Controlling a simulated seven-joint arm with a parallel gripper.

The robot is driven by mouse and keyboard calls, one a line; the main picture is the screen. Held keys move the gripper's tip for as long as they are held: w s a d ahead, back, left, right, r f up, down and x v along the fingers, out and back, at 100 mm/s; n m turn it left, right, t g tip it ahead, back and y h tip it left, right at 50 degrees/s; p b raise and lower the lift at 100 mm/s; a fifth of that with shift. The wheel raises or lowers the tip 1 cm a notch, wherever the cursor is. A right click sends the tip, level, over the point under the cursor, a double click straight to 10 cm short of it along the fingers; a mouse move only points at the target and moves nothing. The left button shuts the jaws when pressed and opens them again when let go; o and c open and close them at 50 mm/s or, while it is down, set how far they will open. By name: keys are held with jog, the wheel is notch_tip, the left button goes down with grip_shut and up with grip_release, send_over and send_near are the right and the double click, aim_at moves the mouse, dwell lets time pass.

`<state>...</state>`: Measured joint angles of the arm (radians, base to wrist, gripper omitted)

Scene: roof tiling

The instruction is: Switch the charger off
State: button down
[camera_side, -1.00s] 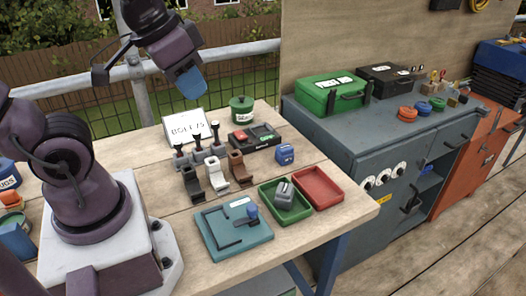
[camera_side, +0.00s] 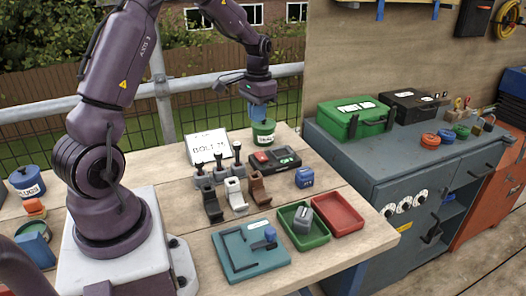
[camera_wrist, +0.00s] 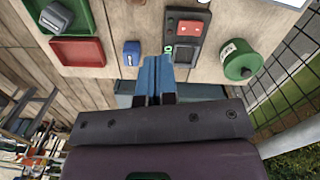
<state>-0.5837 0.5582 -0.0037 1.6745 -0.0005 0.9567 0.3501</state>
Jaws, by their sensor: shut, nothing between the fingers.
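The charger appears to be the black box (camera_side: 289,164) with a red part (camera_side: 262,157) and a green mark at the middle back of the bench. In the wrist view the charger (camera_wrist: 175,19) shows the red part (camera_wrist: 190,27), a grey panel and a small lit green mark (camera_wrist: 168,48). Which way its switch stands is too small to tell. My gripper (camera_side: 259,113) is shut and empty, with blue fingers pointing down. In the side view its tips overlap the green pot (camera_side: 263,134). In the wrist view the fingertips (camera_wrist: 157,60) appear just beside the charger's panel end.
A blue block (camera_side: 304,178) lies right of the charger, and three levers (camera_side: 218,163) stand left of it. A white sign (camera_side: 206,147) is behind them. Green (camera_side: 318,240) and red (camera_side: 337,214) trays and a teal board (camera_side: 250,257) lie in front.

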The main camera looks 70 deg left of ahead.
aim_at(263, 158)
jog(key=w+a+m, duration=0.1)
jog(key=w+a, duration=0.1)
jog(key=a, duration=0.1)
jog(key=w+a+f+m, duration=0.1)
jog(key=shift+w+a+f+m, duration=0.1)
jog(key=shift+w+a+m, duration=0.2)
notch_tip(263, 158, down, 14)
jog(key=shift+f, duration=0.1)
dwell(0.4)
